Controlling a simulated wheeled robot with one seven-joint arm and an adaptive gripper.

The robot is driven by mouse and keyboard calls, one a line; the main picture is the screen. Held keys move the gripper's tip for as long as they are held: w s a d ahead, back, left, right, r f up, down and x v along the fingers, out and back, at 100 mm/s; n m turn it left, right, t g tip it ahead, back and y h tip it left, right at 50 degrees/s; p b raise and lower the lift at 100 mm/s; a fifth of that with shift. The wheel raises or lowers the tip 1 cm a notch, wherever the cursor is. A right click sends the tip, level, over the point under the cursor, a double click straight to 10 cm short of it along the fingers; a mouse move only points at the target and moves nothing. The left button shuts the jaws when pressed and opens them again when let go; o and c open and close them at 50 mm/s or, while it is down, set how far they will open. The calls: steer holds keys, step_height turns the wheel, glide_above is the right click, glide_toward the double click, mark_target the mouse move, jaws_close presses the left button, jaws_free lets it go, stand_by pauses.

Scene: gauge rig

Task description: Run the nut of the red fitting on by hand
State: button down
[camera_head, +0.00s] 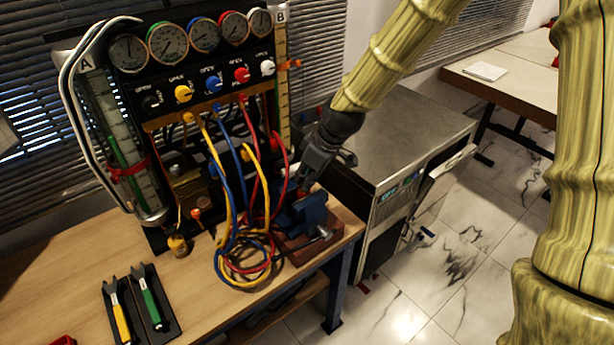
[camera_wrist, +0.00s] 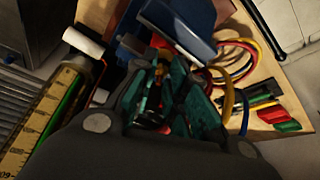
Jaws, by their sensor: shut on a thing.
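My gripper (camera_head: 305,183) points down at the blue vise (camera_head: 309,215) on the bench's right end. In the wrist view its teal-padded fingers (camera_wrist: 178,98) are closed around a small dark and reddish part, which I take to be the nut of the red fitting. Only bits of that part show between the fingers, so its threads and seating are hidden. The blue vise fills the top of the wrist view (camera_wrist: 182,25), just beyond the fingertips. A red hose (camera_head: 279,180) hangs from the panel close to the left of my gripper.
The gauge panel (camera_head: 205,85) with several dials and coloured knobs stands behind. Yellow and blue hoses (camera_head: 228,262) coil left of the vise. A tray (camera_head: 142,312) holds green- and yellow-handled wrenches. A metal cabinet (camera_head: 405,135) stands right.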

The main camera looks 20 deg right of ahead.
steer(key=m, duration=0.2)
steer(key=m+h, duration=0.2)
steer(key=m, duration=0.1)
steer(key=shift+s+a+r+m+t+p, duration=0.1)
steer(key=shift+a+m+t+p, duration=0.2)
steer(key=shift+t+p, duration=0.1)
steer(key=shift+a+m+h+p, duration=0.1)
steer(key=shift+m+h+p, duration=0.5)
steer(key=shift+m, duration=1.3)
steer(key=c, duration=1.4)
jaws_free()
steer(key=shift+v, duration=5.95)
steer(key=shift+s+a, duration=0.1)
steer(key=shift+a, duration=0.1)
